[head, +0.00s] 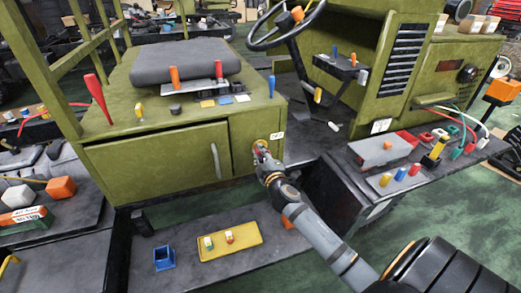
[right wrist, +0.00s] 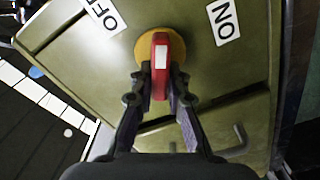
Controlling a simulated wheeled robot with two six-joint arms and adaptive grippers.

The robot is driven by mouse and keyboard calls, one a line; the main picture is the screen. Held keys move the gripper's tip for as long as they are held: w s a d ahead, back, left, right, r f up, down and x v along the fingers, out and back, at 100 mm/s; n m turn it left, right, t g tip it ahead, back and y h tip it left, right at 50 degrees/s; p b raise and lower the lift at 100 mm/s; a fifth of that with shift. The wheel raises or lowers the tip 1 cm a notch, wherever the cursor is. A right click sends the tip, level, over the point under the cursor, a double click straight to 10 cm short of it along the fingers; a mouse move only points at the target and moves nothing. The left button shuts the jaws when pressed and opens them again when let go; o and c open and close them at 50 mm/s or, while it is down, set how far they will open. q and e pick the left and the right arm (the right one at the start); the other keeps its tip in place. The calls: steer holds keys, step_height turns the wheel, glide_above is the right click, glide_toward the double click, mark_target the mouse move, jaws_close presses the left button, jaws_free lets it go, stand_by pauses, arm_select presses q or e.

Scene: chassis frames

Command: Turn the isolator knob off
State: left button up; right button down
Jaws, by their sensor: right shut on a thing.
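The isolator knob (right wrist: 161,55) is red with a white mark and sits on a round yellow plate (right wrist: 142,52) on the green chassis panel. In the right wrist view it stands nearly upright, between an OFF label (right wrist: 103,16) at upper left and an ON label (right wrist: 224,22) at upper right. My right gripper (right wrist: 156,84) is shut on the knob, one finger on each side. In the head view my right gripper (head: 264,162) reaches the panel from below and mostly hides the knob. My left gripper is not in view.
A green cabinet door with a handle (head: 215,160) lies left of the knob. A seat (head: 185,62) and several levers are above. A lower shelf holds a yellow tray (head: 245,249) and a blue bin (head: 164,258). A grey box (head: 383,149) stands to the right.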

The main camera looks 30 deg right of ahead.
steer(key=n, duration=0.3)
steer(key=n+p, duration=0.1)
steer(key=n, duration=0.1)
steer(key=shift+a+f+n, duration=0.1)
steer(key=shift+f+n, duration=0.3)
stand_by(0.4)
steer(key=c, duration=1.3)
jaws_free()
steer(key=v, duration=1.2)
